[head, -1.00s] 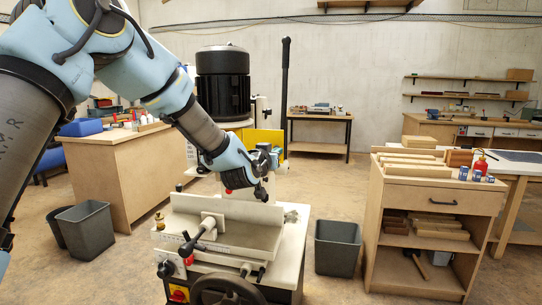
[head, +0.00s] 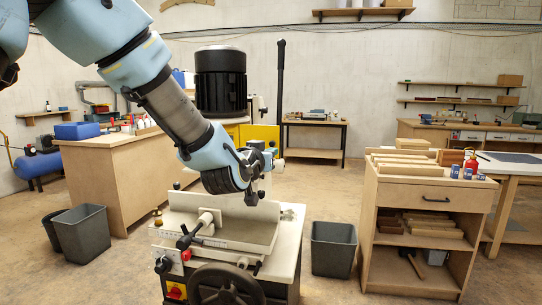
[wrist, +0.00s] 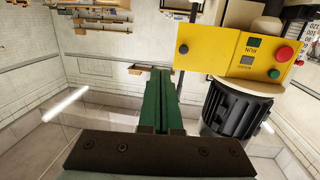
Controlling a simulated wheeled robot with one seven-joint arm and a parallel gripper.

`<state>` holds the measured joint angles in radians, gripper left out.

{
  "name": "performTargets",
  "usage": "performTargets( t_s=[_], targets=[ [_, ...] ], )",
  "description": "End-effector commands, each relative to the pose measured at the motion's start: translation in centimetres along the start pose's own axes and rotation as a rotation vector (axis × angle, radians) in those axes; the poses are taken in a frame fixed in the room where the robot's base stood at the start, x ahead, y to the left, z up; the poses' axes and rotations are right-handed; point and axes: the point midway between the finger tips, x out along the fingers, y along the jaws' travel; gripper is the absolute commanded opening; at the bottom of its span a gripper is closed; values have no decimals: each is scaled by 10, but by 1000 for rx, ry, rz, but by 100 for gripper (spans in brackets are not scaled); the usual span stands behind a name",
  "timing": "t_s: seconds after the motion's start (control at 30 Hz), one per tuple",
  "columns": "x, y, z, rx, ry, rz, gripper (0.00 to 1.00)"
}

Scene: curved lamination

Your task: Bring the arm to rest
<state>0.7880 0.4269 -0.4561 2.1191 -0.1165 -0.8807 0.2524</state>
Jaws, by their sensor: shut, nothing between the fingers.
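My arm reaches in from the upper left of the head view, with its end (head: 245,170) above the machine's fence and table. In the wrist view my gripper (wrist: 161,75) shows as two green fingers lying together, shut and empty, beyond a dark bolted plate. In the head view the arm's end covers most of the gripper, and its fingers cannot be made out there. The fingers are clear of anything that I can see in the wrist view.
The machine has a pale fence (head: 240,231), a handwheel (head: 226,287), a black motor (head: 221,82) and a yellow control panel (wrist: 240,52). A bin (head: 333,249) and a wooden cabinet (head: 425,195) stand right; a workbench (head: 115,165) stands left.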

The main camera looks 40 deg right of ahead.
Motion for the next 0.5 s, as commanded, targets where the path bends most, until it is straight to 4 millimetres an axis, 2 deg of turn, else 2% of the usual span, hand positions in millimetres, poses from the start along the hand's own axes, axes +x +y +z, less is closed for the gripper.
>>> performTargets(
  t_s=[0.13, 0.4, 0.5],
  targets=[
    [-10, 3, 0, -1, 0, -1, 0],
    [-12, 3, 0, -1, -2, -2, 0],
    [-15, -11, 4, 1, -28, -18, 0]
  ],
)
